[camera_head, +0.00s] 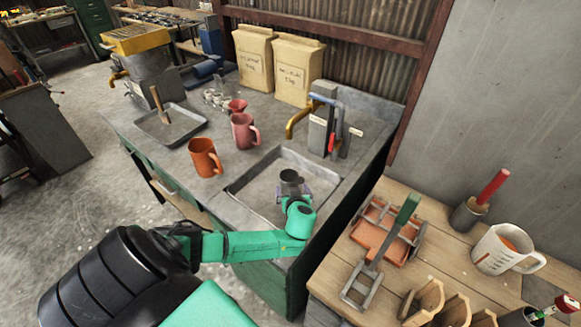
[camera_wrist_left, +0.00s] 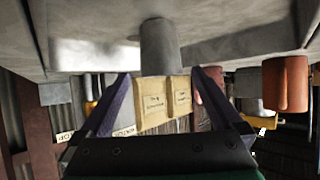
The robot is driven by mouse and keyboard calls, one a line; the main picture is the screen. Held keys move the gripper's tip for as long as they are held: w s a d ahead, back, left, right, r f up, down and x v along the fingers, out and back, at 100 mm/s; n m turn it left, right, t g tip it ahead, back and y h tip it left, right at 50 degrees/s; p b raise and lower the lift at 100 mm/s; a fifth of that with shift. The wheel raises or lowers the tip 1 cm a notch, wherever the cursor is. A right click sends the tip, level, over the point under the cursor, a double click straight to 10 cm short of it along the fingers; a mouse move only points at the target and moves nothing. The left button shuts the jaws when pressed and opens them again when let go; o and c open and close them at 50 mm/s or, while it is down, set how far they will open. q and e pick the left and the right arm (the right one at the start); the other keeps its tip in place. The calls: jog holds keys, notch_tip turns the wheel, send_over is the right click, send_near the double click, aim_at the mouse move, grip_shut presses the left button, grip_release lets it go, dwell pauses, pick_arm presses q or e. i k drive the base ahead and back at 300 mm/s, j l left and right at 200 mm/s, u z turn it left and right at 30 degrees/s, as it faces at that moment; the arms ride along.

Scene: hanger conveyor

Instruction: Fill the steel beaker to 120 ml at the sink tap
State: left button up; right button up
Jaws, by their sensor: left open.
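The steel beaker (camera_head: 290,178) stands upright in the sink basin (camera_head: 252,178), close to the basin's front right. My left gripper (camera_head: 293,190) reaches down over the basin right at the beaker. In the left wrist view, which is upside down, the gripper (camera_wrist_left: 161,76) has its two fingers spread, with the beaker (camera_wrist_left: 159,46) centred between or just beyond the tips. Neither finger visibly touches it. The tap's brass spout (camera_head: 298,121) and blue handle (camera_head: 322,98) are behind the beaker, to the back of the sink. The water level inside the beaker cannot be seen.
An orange mug (camera_head: 205,157) and a pink jug (camera_head: 243,131) stand left of the sink, near a grey tray (camera_head: 172,124). Two paper sacks (camera_head: 297,70) stand behind. At right, a wooden table (camera_head: 340,244) holds a white measuring jug (camera_head: 503,249) and tools.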

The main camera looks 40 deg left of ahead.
aim_at(313, 96)
jog(key=k, duration=1)
